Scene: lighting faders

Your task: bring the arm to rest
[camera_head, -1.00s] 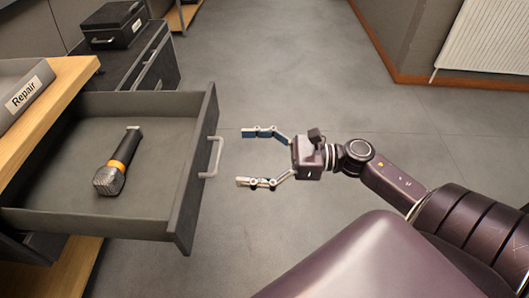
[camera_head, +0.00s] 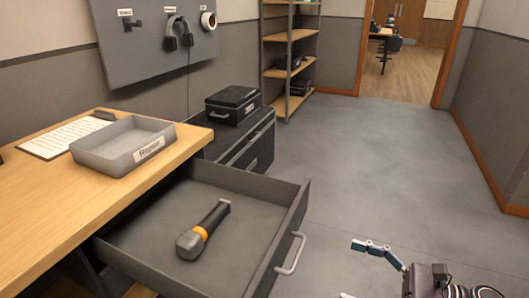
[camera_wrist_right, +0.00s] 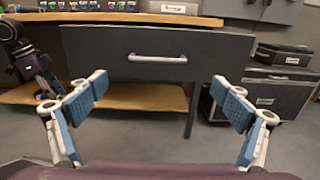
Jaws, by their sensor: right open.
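My right gripper (camera_wrist_right: 160,98) is open and empty in the right wrist view, its two blue-padded fingers wide apart. It faces the grey front of a drawer and its handle, and touches neither. In the head view part of the right gripper (camera_head: 358,272) shows at the bottom right, to the right of the open drawer (camera_head: 292,240); its lower finger is mostly cut off by the frame. A microphone (camera_head: 203,230) with an orange ring lies inside the drawer. My left gripper is not in the head view.
A wooden bench (camera_head: 40,215) holds a grey Repair tray (camera_head: 120,148) and a paper sheet (camera_head: 66,137). A black case (camera_head: 233,104) stands on a dark cabinet behind the drawer. Shelves (camera_head: 290,62) stand farther back. The floor (camera_head: 390,170) on the right is clear.

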